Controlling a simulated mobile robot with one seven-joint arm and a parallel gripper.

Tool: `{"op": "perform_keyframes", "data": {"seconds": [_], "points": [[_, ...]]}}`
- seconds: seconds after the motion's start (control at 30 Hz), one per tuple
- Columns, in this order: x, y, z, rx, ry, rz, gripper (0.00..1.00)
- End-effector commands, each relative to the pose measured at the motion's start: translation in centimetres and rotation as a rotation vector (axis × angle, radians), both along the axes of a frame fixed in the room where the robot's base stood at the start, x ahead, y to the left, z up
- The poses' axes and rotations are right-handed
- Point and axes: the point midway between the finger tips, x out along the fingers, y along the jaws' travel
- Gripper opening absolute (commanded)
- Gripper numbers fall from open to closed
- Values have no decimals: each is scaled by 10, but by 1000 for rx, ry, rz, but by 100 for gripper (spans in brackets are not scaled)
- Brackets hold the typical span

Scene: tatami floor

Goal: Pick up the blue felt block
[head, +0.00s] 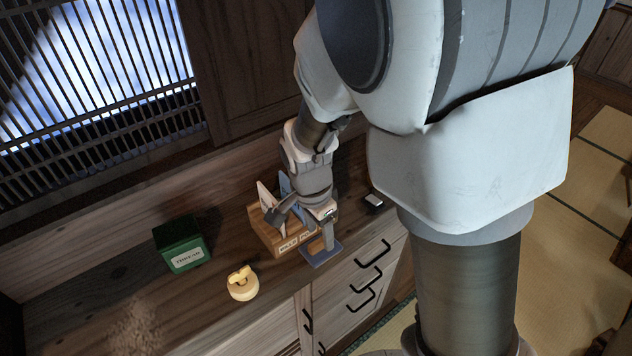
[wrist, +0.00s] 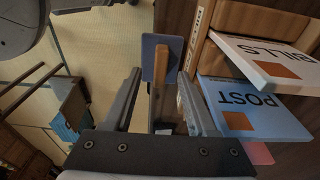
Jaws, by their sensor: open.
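The blue felt block (head: 322,256) is a flat blue-grey pad with a wooden grip on top. It lies on the cabinet top near the front edge, just in front of the wooden letter rack. In the wrist view the block (wrist: 149,50) shows at the upper middle, with its wooden grip between the lines of the two fingers. My gripper (head: 304,230) is open above the block and beside the rack, and one finger hides part of the block in the head view. In the wrist view my gripper (wrist: 160,75) has its fingers spread and empty.
The letter rack (head: 268,236) holds upright envelopes close to my gripper; the wrist view shows the BILLS envelope (wrist: 262,52) and POST envelope (wrist: 245,98). A green box (head: 181,244), a round yellow object (head: 242,284) and a small dark object (head: 374,200) stand on the cabinet.

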Motion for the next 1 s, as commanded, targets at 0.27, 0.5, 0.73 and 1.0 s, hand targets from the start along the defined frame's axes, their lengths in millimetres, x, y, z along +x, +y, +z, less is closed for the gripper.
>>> {"op": "perform_keyframes", "data": {"seconds": [0.27, 0.5, 0.73, 1.0], "points": [[2, -2, -29, -1, 1, 0, 57], [2, -2, -29, 1, 1, 0, 54], [2, -2, -29, 1, 1, 0, 12], [2, -2, -29, 0, 0, 0, 0]]}}
